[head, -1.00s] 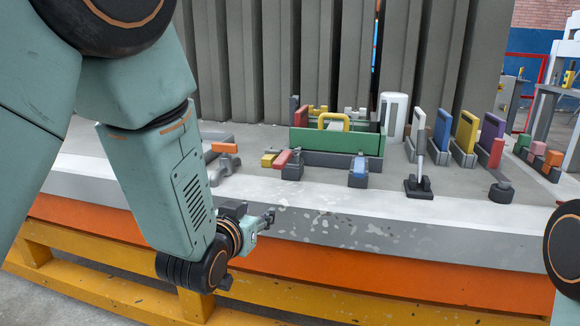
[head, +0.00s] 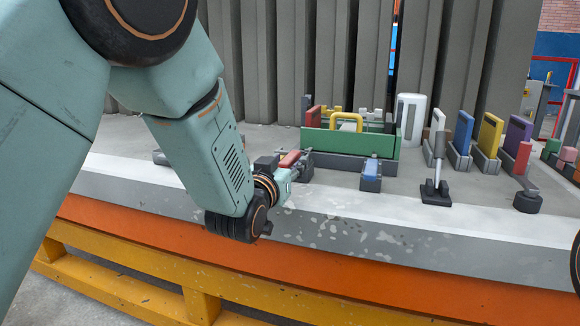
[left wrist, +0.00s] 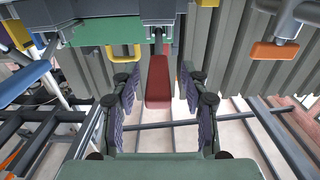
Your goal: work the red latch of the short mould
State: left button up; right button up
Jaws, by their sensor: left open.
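The red latch (head: 290,158) stands at the front left of the green-walled mould (head: 330,142), beside its dark base. In the left wrist view the red latch handle (left wrist: 158,82) lies lengthwise between the two fingers of my left gripper (left wrist: 159,90), with a gap visible on each side. In the head view my left gripper (head: 301,165) is at the latch and partly covers it. Its fingers are open. Whether they touch the latch is too small to tell. My right gripper is out of view.
A blue latch (head: 371,168) stands to the right, then a white upright lever (head: 438,160) and a red-handled lever (head: 523,160). Coloured panels stand in a row behind them. A white cylinder (head: 409,118) stands by the mould. The slab's front strip (head: 370,205) is clear.

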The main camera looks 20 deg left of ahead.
pick_arm(q)
jog(key=shift+w+r, duration=0.1)
jog(key=shift+w, duration=0.2)
jog(key=shift+w+d, duration=0.15)
jog(key=shift+w, duration=0.3)
jog(key=shift+s, duration=0.15)
jog(key=shift+c, duration=1.1)
grip_shut()
